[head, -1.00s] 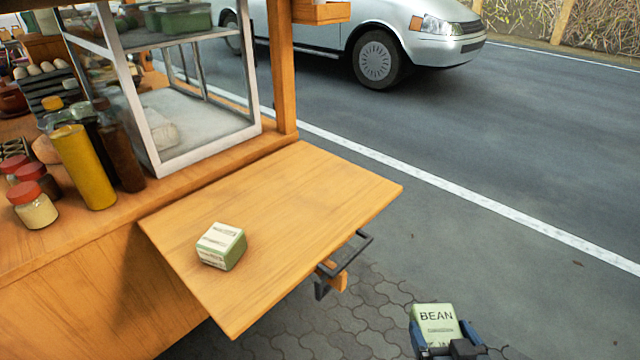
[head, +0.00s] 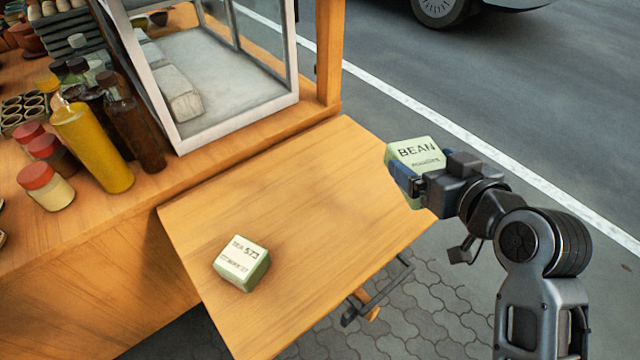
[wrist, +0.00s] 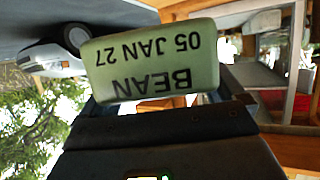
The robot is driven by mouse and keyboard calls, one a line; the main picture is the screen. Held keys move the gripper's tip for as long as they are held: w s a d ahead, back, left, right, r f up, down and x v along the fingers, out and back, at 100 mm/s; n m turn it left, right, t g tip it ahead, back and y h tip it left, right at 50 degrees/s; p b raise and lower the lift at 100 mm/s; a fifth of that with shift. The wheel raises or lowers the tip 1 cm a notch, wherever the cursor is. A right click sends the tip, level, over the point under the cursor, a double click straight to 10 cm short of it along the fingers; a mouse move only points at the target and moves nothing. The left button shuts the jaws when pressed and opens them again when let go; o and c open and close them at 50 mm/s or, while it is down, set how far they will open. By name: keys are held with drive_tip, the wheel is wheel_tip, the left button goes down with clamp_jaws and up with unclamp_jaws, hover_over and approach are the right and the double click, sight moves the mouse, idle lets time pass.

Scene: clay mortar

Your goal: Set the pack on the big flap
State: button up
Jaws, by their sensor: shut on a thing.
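The pack is a pale green block marked BEAN (head: 413,152); in the wrist view the pack (wrist: 150,62) also reads 05 JAN 27, upside down. My gripper (head: 408,180) is shut on it and holds it up by the far right corner of the big flap. The big flap (head: 300,200) is a wooden board folded out from the cart's side. A second small green and white pack (head: 242,263) rests on the flap's near left part. The underside of the held pack is hidden, so I cannot tell its exact height above the flap.
A glass case (head: 225,80) stands on the cart counter behind the flap, with a wooden post beside it. A yellow bottle (head: 92,145) and red-lidded jars (head: 45,185) stand at left. The flap's middle and far part are bare. A dark handle (head: 380,290) hangs at its right edge.

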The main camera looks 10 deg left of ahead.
drive_tip(key=w+a+f, duration=0.1)
drive_tip(key=a+f, duration=0.2)
drive_tip(key=w+a+f+p, duration=0.1)
drive_tip(key=a+f, duration=0.3)
drive_tip(key=w+a+f+p, duration=0.1)
drive_tip(key=a+f, duration=0.2)
drive_tip(key=a, duration=0.1)
drive_tip(key=shift+w+f, duration=0.2)
drive_tip(key=shift+f, duration=0.1)
drive_tip(key=shift+f, duration=0.15)
drive_tip(key=shift+f+b, duration=0.35)
drive_tip(key=shift+b, duration=0.05)
drive_tip(key=shift+f, duration=0.2)
